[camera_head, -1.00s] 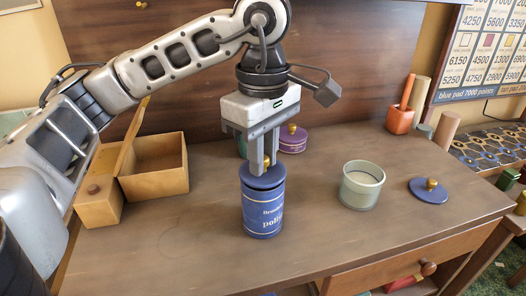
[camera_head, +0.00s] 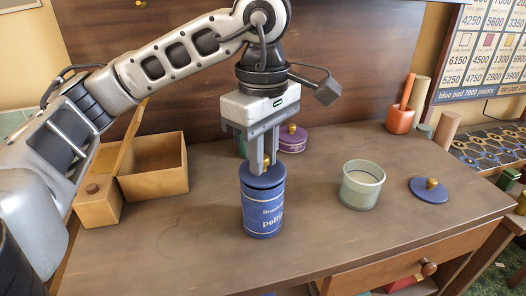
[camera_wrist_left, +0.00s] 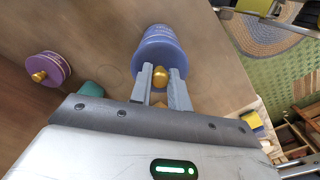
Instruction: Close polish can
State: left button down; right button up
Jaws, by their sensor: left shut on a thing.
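The polish can (camera_head: 262,214) is a blue, upright cylinder with pale lettering, standing near the middle of the table. A blue lid (camera_head: 263,178) with a gold knob lies over its mouth. A thin dark line shows between lid and can, and I cannot tell whether the lid is fully seated. My left gripper (camera_head: 257,165) points straight down and is shut on the lid's gold knob. In the left wrist view the gripper's fingers (camera_wrist_left: 161,88) stand either side of the gold knob (camera_wrist_left: 161,76), with the blue lid (camera_wrist_left: 148,64) beneath.
A pale green open jar (camera_head: 361,186) and a loose blue lid (camera_head: 430,190) are at right. A purple tin (camera_head: 292,142) stands behind the can. An open wooden box (camera_head: 155,168) is at left. An orange pot (camera_head: 399,120) stands at the back right.

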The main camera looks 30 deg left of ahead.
pick_arm(q)
jog(key=shift+f+b, duration=0.3)
jog(key=shift+b, duration=0.25)
dwell(1.0)
jog(key=c, duration=0.8)
grip_release()
jog(key=shift+c, duration=0.2)
